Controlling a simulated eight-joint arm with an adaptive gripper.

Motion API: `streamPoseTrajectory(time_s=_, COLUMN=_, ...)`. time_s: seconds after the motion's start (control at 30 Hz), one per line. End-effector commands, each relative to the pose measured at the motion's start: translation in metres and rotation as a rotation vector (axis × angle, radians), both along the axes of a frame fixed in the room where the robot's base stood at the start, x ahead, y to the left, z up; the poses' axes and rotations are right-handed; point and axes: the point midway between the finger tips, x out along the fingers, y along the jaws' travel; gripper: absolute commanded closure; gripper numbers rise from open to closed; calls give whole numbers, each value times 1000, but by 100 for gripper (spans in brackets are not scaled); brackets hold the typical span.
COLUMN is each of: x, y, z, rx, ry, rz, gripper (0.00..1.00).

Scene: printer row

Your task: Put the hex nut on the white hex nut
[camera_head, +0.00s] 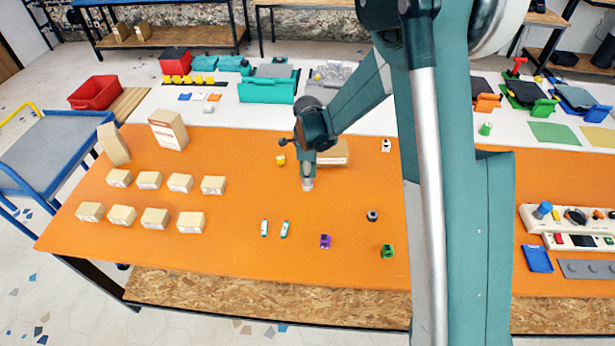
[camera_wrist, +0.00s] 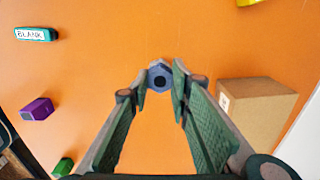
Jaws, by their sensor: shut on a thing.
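My gripper (camera_head: 307,180) is low over the orange table, fingers pointing down. In the wrist view its fingertips (camera_wrist: 161,80) are closed on a blue-grey hex nut (camera_wrist: 160,70) with a dark hole. In the head view a pale thing (camera_head: 308,185) shows right below the fingers. I cannot tell whether that is the held nut alone or also a white hex nut under it. A dark grey nut-like piece (camera_head: 372,215) sits on the table to the right and nearer the front edge; the gripper seems to hide it in the wrist view.
A cardboard box (camera_wrist: 255,110) stands close beside the gripper. A yellow piece (camera_head: 281,160), two teal-white pieces (camera_head: 284,229), a purple piece (camera_head: 325,241) and a green piece (camera_head: 388,251) lie around. Several small boxes (camera_head: 150,180) stand in rows at the left.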

Motion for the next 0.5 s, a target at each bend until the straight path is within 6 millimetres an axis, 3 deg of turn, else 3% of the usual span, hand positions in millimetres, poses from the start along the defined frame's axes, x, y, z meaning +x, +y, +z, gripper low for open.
streamPoseTrajectory(time_s=0.13, x=0, y=0, z=-4, rx=0, ry=0, rz=0, gripper=87)
streamPoseTrajectory(time_s=0.17, x=0, y=0, z=-4, rx=0, ry=0, rz=0, gripper=78)
streamPoseTrajectory(time_s=0.27, x=0, y=0, z=-3, rx=0, ry=0, rz=0, gripper=65)
streamPoseTrajectory(time_s=0.5, x=0, y=0, z=-3, rx=0, ry=0, rz=0, gripper=65)
